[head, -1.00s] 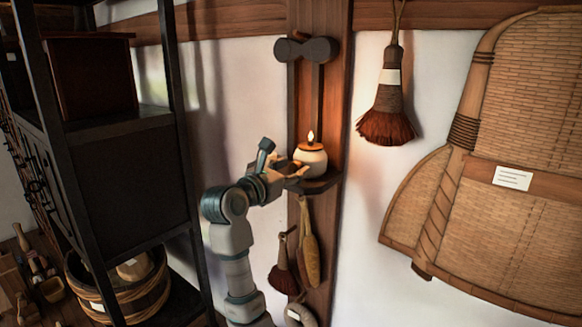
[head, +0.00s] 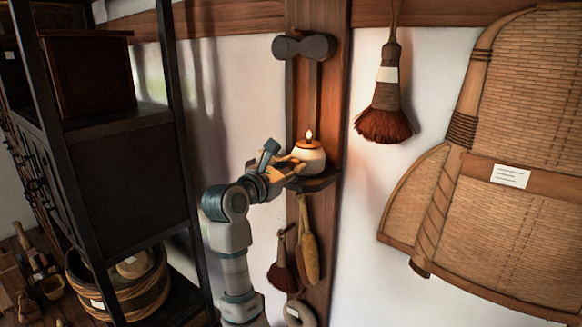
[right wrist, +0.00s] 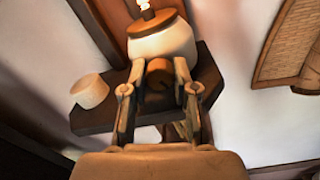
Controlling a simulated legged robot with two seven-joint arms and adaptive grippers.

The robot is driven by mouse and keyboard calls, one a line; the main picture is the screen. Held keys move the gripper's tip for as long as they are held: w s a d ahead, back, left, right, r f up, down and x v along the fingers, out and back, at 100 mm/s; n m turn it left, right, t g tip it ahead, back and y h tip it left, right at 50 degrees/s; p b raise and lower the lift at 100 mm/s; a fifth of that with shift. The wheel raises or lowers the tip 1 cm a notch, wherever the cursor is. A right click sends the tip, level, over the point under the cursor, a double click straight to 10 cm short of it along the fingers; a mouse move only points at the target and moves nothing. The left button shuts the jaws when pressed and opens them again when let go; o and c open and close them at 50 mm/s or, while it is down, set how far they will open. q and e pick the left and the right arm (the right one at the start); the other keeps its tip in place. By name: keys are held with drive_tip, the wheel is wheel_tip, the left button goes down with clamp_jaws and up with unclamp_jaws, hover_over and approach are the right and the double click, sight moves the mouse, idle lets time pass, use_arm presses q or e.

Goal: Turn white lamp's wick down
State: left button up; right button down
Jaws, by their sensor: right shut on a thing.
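The white lamp (head: 310,158) stands on a small dark shelf (head: 318,184) on the wooden post, with an orange-brown top and a small lit flame (head: 309,135). In the right wrist view the lamp's white body (right wrist: 165,42) is straight ahead, and a brown round wick knob (right wrist: 159,71) sticks out of its front. My right gripper (head: 295,168) is at the lamp's front left. In the right wrist view its two fingers (right wrist: 158,88) stand either side of the knob, shut on it. My left gripper is not in view.
A small pale cup-like thing (right wrist: 90,91) sits on the shelf's left part in the right wrist view. A brush (head: 282,265) and a tan bundle (head: 309,258) hang below. A dark rack (head: 115,165) stands left. A broom (head: 386,110) and a large woven basket (head: 520,210) hang right.

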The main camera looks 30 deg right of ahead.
drive_tip(key=m, duration=0.5)
drive_tip(key=shift+m, duration=0.3)
idle(0.4)
drive_tip(key=c, duration=0.9)
unclamp_jaws()
drive_tip(key=shift+a, duration=0.1)
drive_tip(key=v, duration=1.2)
drive_tip(key=shift+w+a+f, duration=0.1)
drive_tip(key=shift+a+f, duration=0.05)
drive_tip(key=shift+f, duration=0.1)
